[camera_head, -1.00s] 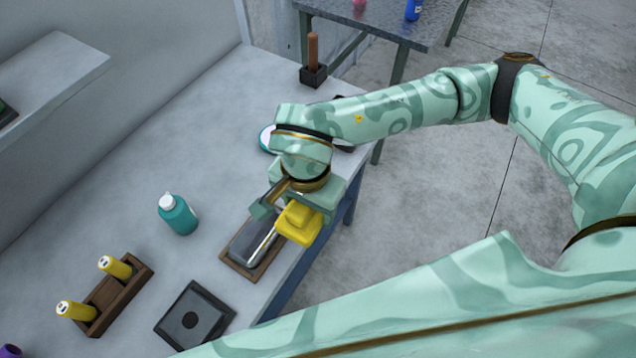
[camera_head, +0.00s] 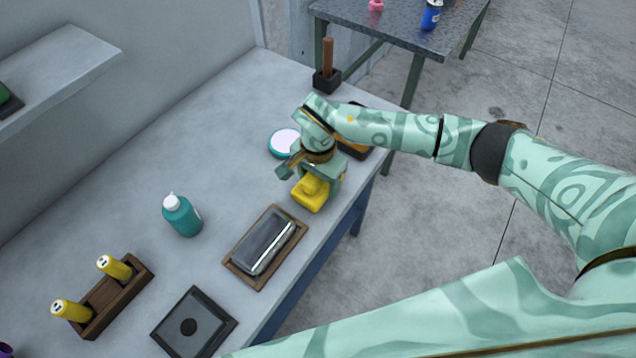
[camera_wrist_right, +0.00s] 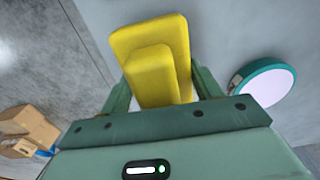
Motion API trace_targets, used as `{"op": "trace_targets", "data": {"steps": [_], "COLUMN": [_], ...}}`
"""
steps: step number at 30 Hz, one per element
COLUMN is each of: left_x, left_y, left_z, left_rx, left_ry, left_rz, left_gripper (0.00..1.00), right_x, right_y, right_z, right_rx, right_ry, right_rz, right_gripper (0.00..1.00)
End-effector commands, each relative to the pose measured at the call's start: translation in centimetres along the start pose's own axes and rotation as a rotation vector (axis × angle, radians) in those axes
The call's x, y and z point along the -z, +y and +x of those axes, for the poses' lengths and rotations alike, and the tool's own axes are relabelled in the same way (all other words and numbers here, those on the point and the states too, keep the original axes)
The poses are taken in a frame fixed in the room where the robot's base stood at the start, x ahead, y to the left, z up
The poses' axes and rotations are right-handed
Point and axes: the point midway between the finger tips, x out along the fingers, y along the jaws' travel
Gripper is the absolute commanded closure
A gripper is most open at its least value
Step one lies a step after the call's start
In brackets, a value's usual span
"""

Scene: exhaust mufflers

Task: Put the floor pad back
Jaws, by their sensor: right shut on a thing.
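My right gripper (camera_head: 312,178) is shut on a yellow block-shaped pad (camera_head: 311,195) with a raised grip on top, which I take to be the floor pad. It hangs near the bench's front edge, between a wooden tray and a round teal-rimmed disc. In the right wrist view the yellow pad (camera_wrist_right: 152,58) sits between both fingers of the gripper (camera_wrist_right: 160,95). A dark tray with an orange inside (camera_head: 355,150) lies behind my right forearm, partly hidden. My left gripper is out of view.
The teal-rimmed disc (camera_head: 284,142), a teal bottle (camera_head: 182,215), a wooden rack (camera_head: 113,298) with yellow cylinders and a dark square plate (camera_head: 194,322) stand on the bench. The bench's back middle is clear.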

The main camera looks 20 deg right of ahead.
Motion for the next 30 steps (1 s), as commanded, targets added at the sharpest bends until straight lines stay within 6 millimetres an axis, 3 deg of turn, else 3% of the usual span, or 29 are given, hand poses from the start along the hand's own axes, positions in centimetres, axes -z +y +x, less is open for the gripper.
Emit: {"op": "trace_targets", "data": {"steps": [3,13,14,15,16,25,30], "left_x": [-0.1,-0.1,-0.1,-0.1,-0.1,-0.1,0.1], "left_y": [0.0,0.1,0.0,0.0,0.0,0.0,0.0], "left_z": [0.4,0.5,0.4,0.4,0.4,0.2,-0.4], "left_rx": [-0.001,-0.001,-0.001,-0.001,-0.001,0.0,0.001], "left_ry": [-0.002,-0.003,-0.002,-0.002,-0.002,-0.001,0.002], "left_rz": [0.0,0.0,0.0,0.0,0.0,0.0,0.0], "left_gripper": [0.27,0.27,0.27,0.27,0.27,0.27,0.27], "right_x": [-0.1,0.0,0.0,0.0,0.0,0.0,0.1], "right_y": [0.0,0.0,0.0,0.0,0.0,0.0,-0.1], "right_z": [1.6,1.8,1.7,1.7,1.7,1.4,-1.2], "right_rx": [0.0,0.001,0.001,0.001,0.001,0.001,0.005], "right_ry": [-0.001,0.001,0.001,0.001,0.001,0.001,0.006], "right_rz": [0.0,-0.001,-0.001,-0.001,-0.001,0.0,-0.001], "right_gripper": [0.62,0.62,0.29,0.17,0.15,0.15,0.15]}}
